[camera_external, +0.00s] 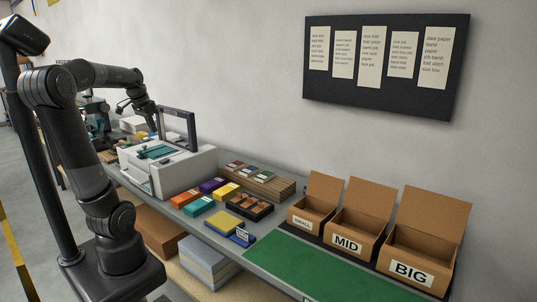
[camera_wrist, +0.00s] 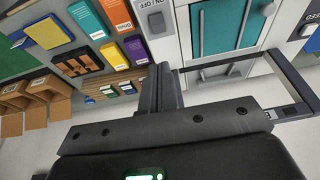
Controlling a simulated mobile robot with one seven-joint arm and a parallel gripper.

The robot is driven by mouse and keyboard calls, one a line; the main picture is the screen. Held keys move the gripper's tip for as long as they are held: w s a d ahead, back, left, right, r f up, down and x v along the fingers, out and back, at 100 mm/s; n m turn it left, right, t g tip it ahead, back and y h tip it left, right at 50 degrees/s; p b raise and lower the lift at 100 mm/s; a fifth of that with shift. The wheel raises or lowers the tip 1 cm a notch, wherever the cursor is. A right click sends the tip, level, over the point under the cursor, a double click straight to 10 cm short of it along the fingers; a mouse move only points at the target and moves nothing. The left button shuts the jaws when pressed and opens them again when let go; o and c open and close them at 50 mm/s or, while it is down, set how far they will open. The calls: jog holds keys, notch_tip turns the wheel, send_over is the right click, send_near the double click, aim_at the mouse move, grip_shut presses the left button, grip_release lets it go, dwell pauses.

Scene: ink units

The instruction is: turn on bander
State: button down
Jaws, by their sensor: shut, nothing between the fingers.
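The bander appears to be the white machine (camera_external: 172,172) on the bench, with a teal plate on top and a dark upright arch (camera_external: 178,128). In the wrist view the white body with its teal panel (camera_wrist: 222,27) and dark arch frame fills the upper right. A small grey switch (camera_wrist: 157,22) sits beside an ON/OFF label on the machine. My gripper (camera_wrist: 168,70) is shut and empty, its fingers pointing toward the machine, near the switch in the picture. In the external view my gripper (camera_external: 153,122) is above the machine beside the arch; its fingertips are hard to make out.
Orange, teal, purple and yellow packs (camera_external: 187,199) lie right of the machine, with a dark tray (camera_external: 250,207). Boxes labelled SMALL, MID (camera_external: 348,243) and BIG stand farther right by a green mat (camera_external: 310,270). Other equipment (camera_external: 97,118) stands left.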

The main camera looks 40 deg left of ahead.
aim_at(167, 159)
jog(key=x, duration=1.3)
jog(key=shift+w+f, duration=0.1)
jog(key=shift+f, duration=0.2)
jog(key=shift+w+f+g, duration=0.15)
jog(key=shift+f+g, duration=0.05)
jog(key=shift+g, duration=0.1)
jog(key=shift+s+r, duration=0.15)
jog(key=shift+s, duration=0.7)
jog(key=v, duration=1.4)
jog(key=shift+s, duration=0.35)
